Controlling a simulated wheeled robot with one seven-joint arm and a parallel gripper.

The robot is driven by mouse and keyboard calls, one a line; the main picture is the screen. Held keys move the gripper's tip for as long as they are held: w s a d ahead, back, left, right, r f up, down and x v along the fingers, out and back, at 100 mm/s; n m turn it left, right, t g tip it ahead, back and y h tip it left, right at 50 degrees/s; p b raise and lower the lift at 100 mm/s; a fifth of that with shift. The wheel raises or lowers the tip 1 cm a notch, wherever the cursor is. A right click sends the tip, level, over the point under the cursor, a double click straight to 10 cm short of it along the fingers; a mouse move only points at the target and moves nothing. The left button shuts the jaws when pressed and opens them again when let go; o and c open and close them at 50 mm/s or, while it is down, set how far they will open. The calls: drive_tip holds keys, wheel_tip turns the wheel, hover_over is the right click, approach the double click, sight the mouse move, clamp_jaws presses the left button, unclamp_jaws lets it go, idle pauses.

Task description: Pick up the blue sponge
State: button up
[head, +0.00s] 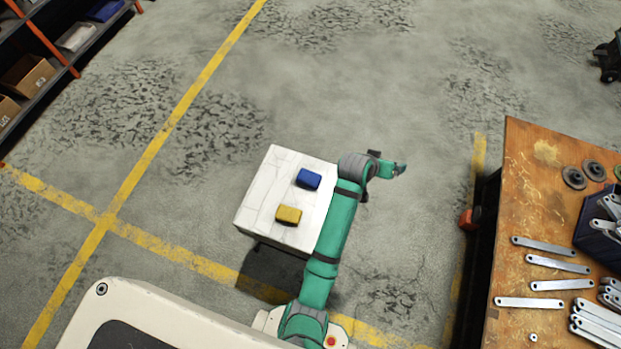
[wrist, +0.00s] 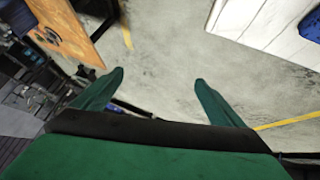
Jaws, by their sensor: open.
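The blue sponge (head: 308,179) lies on the white table (head: 262,190), near its right side in the head view. A yellow sponge (head: 289,214) lies on the same table, nearer to me. My gripper (head: 401,169) is beyond the table's right edge, over the floor, apart from both sponges. In the wrist view its two green fingers (wrist: 158,85) are spread with nothing between them. The white table's corner (wrist: 270,25) shows there at the upper right. A bit of blue (wrist: 311,24) is cut off at that view's right edge.
A wooden workbench (head: 510,215) with metal strips, round parts and a dark blue bin (head: 590,240) stands at the right. A shelf rack with boxes (head: 28,75) is at the upper left. The floor (head: 330,90) beyond the white table is clear.

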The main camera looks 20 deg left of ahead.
drive_tip(key=a+f+g+y, duration=0.1)
drive_tip(key=a+f+g, duration=0.1)
drive_tip(key=a, duration=0.7)
drive_tip(key=g+y, duration=0.3)
drive_tip(key=g, duration=0.1)
hover_over(309, 177)
drive_tip(key=shift+m, duration=0.3)
drive_tip(key=f, duration=0.6)
drive_tip(key=shift+s+d+f, duration=0.15)
drive_tip(key=shift+s+f, duration=0.15)
drive_tip(key=shift+w+f, duration=0.15)
drive_tip(key=shift+f, duration=1.45)
drive_tip(key=shift+w+f, duration=0.1)
drive_tip(key=shift+f, duration=1.5)
drive_tip(key=shift+c, duration=0.7)
drive_tip(key=shift+s+a, duration=0.15)
drive_tip(key=shift+a, duration=0.05)
drive_tip(key=c, duration=1)
